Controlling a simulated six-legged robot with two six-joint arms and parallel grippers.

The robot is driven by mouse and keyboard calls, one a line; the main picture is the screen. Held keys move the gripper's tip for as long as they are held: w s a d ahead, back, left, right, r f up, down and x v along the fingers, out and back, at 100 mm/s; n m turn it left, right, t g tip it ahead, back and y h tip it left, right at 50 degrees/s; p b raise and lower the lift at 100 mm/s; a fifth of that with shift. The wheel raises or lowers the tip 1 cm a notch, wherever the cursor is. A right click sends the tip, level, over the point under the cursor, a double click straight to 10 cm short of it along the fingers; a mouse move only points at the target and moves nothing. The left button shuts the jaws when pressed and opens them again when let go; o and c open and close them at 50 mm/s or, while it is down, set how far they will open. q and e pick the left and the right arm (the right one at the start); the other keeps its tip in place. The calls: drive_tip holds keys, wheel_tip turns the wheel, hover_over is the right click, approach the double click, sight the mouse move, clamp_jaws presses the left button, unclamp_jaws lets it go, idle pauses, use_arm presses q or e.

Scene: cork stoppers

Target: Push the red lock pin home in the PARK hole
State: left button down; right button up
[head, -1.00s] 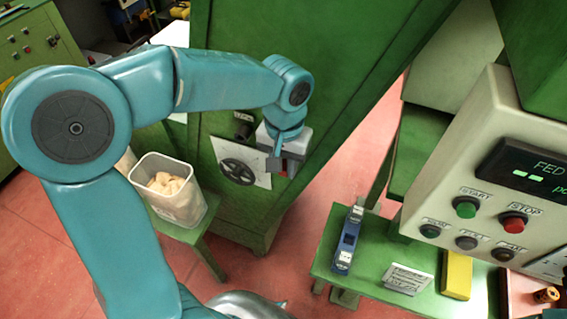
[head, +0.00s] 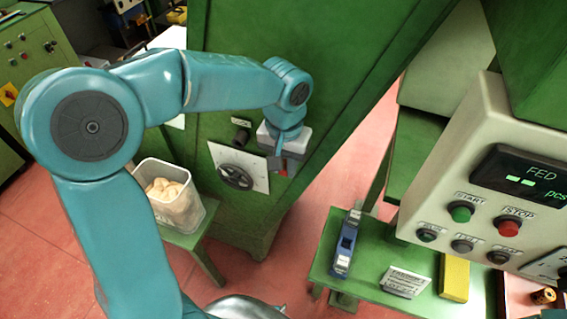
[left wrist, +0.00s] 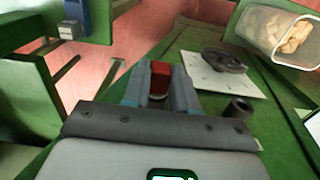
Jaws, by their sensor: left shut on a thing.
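My left gripper (head: 279,164) is shut on the red lock pin, in front of the green machine cabinet at the right edge of the white dial plate. In the head view only a small red part of the lock pin (head: 284,172) shows below the fingers. In the left wrist view the red pin (left wrist: 161,74) sits between the two grey fingers of the left gripper (left wrist: 162,85). My right gripper is not clearly in view.
The white plate (head: 258,181) carries a black handwheel (head: 236,177). A bin of corks (head: 172,200) stands left on a green stool. A control box (head: 484,165) and a bench with a blue tool (head: 346,245) are right.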

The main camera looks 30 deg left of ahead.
use_arm(q)
drive_tip(key=c, duration=0.8)
unclamp_jaws()
drive_tip(key=shift+s, duration=0.1)
wheel_tip(320, 180, up, 16)
drive_tip(key=shift+r+p, duration=0.15)
drive_tip(key=shift+p, duration=0.5)
